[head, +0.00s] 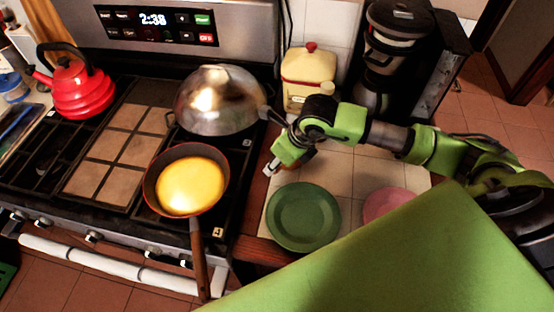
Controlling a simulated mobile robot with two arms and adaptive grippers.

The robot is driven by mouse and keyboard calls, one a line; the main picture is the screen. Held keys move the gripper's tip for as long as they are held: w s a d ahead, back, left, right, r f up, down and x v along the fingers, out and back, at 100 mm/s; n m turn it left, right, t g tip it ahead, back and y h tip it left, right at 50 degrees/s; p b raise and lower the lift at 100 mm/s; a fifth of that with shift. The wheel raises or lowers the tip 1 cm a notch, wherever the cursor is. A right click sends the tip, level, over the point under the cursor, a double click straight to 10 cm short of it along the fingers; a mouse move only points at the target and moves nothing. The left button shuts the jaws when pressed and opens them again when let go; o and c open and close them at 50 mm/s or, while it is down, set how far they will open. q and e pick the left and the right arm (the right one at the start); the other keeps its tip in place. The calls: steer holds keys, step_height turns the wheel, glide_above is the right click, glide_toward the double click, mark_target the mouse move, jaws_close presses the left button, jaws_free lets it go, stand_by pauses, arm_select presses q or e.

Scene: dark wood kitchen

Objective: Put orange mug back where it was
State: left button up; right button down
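I cannot clearly make out an orange mug in the head view. A small brownish-orange patch shows beside and partly behind my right gripper (271,169), and I cannot tell whether it is the mug. The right arm reaches in from the right over the tiled counter (345,172). Its gripper points down and left at the counter's left edge, beside the stove and above the green plate (303,217) in the picture. Its fingers are small and partly hidden, so I cannot tell whether they are open or shut. My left gripper is not in view.
A pan (189,182) with yellow content sits on the stove, its handle over the front edge. A metal domed lid or pot (219,100) and a red kettle (78,88) stand behind. A yellow canister (308,75), coffee maker (394,50) and pink plate (385,203) are on the counter.

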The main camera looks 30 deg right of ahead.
steer(key=c, duration=1.4)
jaws_free()
steer(key=shift+c, duration=0.2)
steer(key=shift+r, duration=0.1)
steer(key=b+v, duration=0.2)
steer(key=v, duration=1)
steer(key=shift+s, duration=0.1)
